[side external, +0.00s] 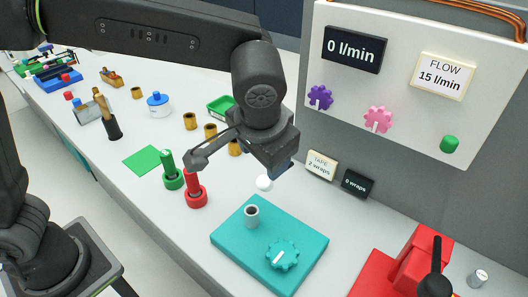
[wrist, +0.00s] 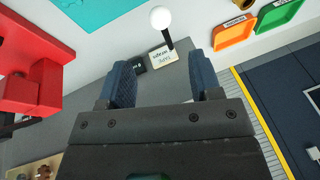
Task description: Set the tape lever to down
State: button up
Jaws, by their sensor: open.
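The lever with a white ball (side external: 264,183) and a black stem stands near the cream TAPE 2 wraps label (side external: 321,165) and the black 0 wraps label (side external: 358,184). In the side view its stem is mostly hidden. In the wrist view the white ball (wrist: 160,17) is at the top centre, its dark stem reaching toward the labels. My gripper (side external: 282,167) is above and beside the ball in the side view, apart from it. In the wrist view my gripper (wrist: 161,78) has its blue fingers spread with nothing between them, and the lever lies beyond the fingertips.
A teal block (side external: 236,250) with a grey tube and dial sits in front of the lever. A red block (side external: 405,262) with a black handle is at right. Red and green posts (side external: 194,192) stand at left. The upright panel (side external: 480,120) rises behind, with dials and displays.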

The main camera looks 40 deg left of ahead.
jog(key=shift+c, duration=0.7)
jog(key=shift+n+g, duration=0.6)
jog(key=shift+n, duration=0.3)
jog(key=r, duration=0.1)
jog(key=w+d+r, duration=0.1)
jog(key=r, duration=0.1)
jog(key=w+d+r, duration=0.1)
jog(key=r, duration=0.1)
jog(key=shift+w+d+r, duration=0.1)
jog(key=shift+w+d, duration=0.05)
jog(key=shift+w, duration=0.1)
jog(key=c, duration=0.6)
jog(key=shift+d+r, duration=0.1)
jog(key=shift+r, duration=0.2)
jog(key=shift+c, duration=0.9)
jog(key=shift+w, duration=0.1)
jog(key=shift+c, duration=0.6)
jog(key=x, duration=0.9)
jog(key=shift+d+f, duration=0.1)
grip_shut()
jog(key=shift+s+a+f, duration=0.2)
jog(key=shift+a+f, duration=0.1)
jog(key=shift+f, duration=0.35)
jog(key=shift+s+a+f, duration=0.15)
jog(key=shift+a+f, duration=0.2)
jog(key=shift+f, duration=0.3)
jog(key=shift+s+a+f, duration=0.2)
jog(key=shift+a+f, duration=0.1)
jog(key=shift+f, duration=0.35)
